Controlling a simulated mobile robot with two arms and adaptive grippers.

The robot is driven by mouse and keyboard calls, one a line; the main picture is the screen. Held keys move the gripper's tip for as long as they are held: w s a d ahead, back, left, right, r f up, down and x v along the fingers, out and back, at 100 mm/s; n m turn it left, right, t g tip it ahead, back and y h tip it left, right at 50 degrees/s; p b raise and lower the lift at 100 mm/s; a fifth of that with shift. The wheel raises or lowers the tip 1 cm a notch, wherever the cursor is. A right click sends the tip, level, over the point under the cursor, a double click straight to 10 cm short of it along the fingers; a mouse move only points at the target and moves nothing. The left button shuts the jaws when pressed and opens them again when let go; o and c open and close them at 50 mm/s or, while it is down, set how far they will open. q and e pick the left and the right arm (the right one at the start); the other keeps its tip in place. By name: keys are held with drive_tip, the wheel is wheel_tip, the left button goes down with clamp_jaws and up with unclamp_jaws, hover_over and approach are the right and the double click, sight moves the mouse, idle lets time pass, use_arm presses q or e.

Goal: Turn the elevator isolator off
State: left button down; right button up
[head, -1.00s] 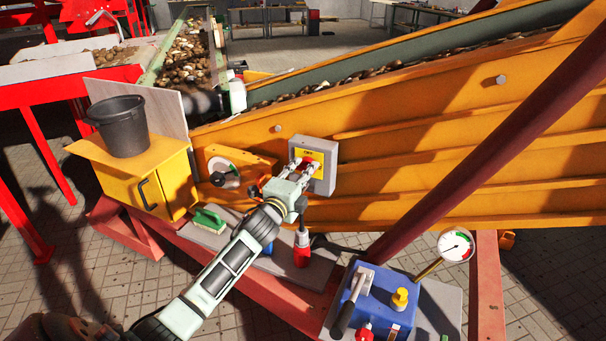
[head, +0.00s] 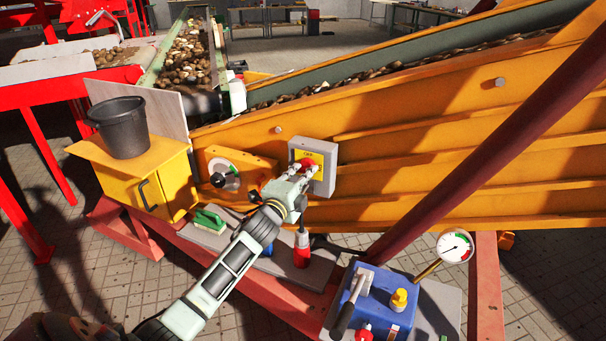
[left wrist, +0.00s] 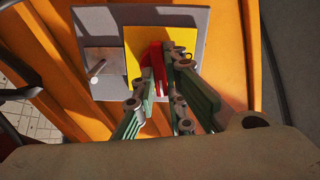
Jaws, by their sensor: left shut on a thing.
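The elevator isolator is a grey box (head: 325,181) with a yellow plate (head: 317,159) on the orange elevator side. In the left wrist view its grey face (left wrist: 97,30) and yellow plate (left wrist: 133,40) fill the upper middle. A red handle (head: 309,165) sits on the plate; it also shows in the left wrist view (left wrist: 156,60). My left gripper (head: 292,171) reaches the box from the left, its two fingers (left wrist: 168,75) closed on either side of the red handle. The fingers hide part of the handle. My right gripper is not in view.
A dial on an orange plate (head: 250,166) is left of the box. A yellow cabinet (head: 178,180) with a black bucket (head: 122,126) stands left. A blue unit (head: 371,302) and a dark red diagonal post (head: 470,143) are at right.

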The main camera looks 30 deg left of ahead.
use_arm(q)
drive_tip(key=n+p, duration=0.1)
drive_tip(key=n, duration=0.3)
drive_tip(key=shift+r+p, duration=0.1)
drive_tip(key=shift+p, duration=0.25)
drive_tip(key=n+p, duration=0.1)
drive_tip(key=n, duration=0.4)
drive_tip(key=shift+a+r+p, duration=0.1)
drive_tip(key=shift+p, duration=0.3)
drive_tip(key=n+p, duration=0.1)
drive_tip(key=n, duration=0.2)
drive_tip(key=shift+n, duration=0.3)
drive_tip(key=n, duration=0.3)
drive_tip(key=shift+a+p, duration=0.15)
drive_tip(key=shift+p, duration=0.25)
drive_tip(key=shift+s+n, duration=0.1)
drive_tip(key=shift+n, duration=0.4)
drive_tip(key=c, duration=1.8)
unclamp_jaws()
